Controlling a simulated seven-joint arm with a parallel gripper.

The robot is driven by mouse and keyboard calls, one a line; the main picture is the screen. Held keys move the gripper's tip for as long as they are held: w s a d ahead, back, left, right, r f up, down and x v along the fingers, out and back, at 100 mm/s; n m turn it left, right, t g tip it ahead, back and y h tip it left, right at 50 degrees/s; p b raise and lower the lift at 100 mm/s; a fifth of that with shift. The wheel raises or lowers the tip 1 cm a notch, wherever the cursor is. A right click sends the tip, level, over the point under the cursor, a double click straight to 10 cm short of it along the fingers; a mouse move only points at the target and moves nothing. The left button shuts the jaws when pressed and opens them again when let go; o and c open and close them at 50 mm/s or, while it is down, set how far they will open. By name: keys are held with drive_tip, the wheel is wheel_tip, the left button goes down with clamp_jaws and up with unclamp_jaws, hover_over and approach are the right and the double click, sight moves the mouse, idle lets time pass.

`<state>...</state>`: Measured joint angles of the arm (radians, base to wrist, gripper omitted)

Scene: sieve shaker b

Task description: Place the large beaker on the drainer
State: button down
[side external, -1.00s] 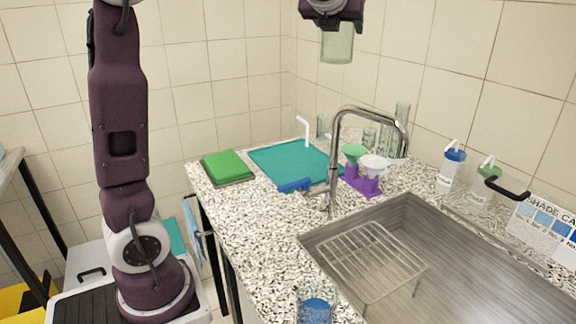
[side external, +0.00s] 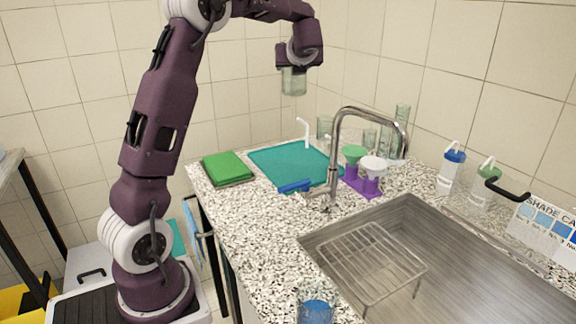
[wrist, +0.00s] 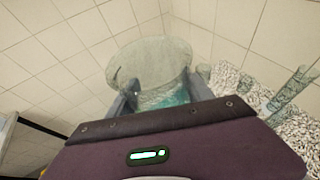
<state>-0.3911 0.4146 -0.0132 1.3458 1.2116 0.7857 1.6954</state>
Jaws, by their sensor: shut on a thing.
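The large beaker (side external: 294,82) is clear, pale green glass and hangs upright under my gripper (side external: 294,67), high above the counter. In the wrist view the beaker (wrist: 150,62) shows its round rim, with the gripper fingers (wrist: 160,98) at its sides, shut on it. The drainer (side external: 372,262) is a wire rack in the sink at the lower right, and its visible top is empty. The beaker is above and to the left of the drainer, well apart from it.
A tall curved tap (side external: 335,150) stands between the teal mat (side external: 290,163) and the sink (side external: 480,270). Purple-stand funnels (side external: 365,180), glassware (side external: 400,120) and wash bottles (side external: 450,172) line the back. A blue-filled beaker (side external: 316,312) stands at the front counter edge.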

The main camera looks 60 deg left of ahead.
wheel_tip(320, 180, down, 28)
drive_tip(key=shift+f, duration=0.1)
drive_tip(key=shift+c, duration=2.1)
unclamp_jaws()
